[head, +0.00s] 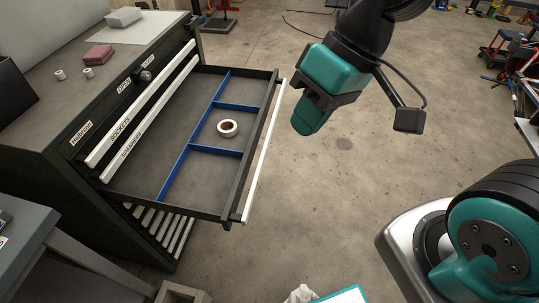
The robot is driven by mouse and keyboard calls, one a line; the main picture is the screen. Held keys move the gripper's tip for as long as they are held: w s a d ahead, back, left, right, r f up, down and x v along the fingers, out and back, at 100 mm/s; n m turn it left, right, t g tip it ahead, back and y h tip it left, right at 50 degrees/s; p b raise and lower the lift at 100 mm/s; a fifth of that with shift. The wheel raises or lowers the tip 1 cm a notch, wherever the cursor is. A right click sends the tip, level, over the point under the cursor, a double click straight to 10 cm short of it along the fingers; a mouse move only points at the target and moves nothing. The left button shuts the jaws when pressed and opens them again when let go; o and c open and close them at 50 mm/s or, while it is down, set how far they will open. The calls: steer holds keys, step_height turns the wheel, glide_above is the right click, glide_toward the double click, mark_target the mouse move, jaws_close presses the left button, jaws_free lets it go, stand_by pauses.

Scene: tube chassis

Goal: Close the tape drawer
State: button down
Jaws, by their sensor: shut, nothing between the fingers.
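The tape drawer (258,168) is pulled far out of the dark tool cabinet (55,140), with a white handle strip along its front edge. Blue dividers (172,176) split its inside. A white tape roll (228,128) lies in a compartment near the front. My gripper (306,130), teal and black, is shut and empty. In the picture it is just right of the drawer front, towards its far end, and appears apart from it.
Shut drawers with white handles (130,122) sit above the open one. A red block (97,56), small white rolls (61,74) and a grey block (124,17) lie on the cabinet top. Concrete floor (345,195) right of the drawer is clear. A grey bench (25,235) stands lower left.

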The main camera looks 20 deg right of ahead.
steer(key=w+d+f+m+t+y+b, duration=0.15)
steer(key=w+d+f+m+b, duration=0.3)
steer(key=f, duration=0.55)
steer(key=w+d+f+m+t+y+b, duration=0.1)
steer(key=w+d+f+m+t+b, duration=0.25)
steer(key=f, duration=0.55)
steer(key=w+d+f+m+y+b, duration=0.1)
steer(key=w+d+f+m+b, duration=0.25)
steer(key=w+f, duration=0.5)
steer(key=s+b+x, duration=0.1)
steer(key=x, duration=1.2)
steer(key=shift+a, duration=0.4)
steer(key=shift+r+h, duration=0.15)
steer(key=shift+h, duration=0.1)
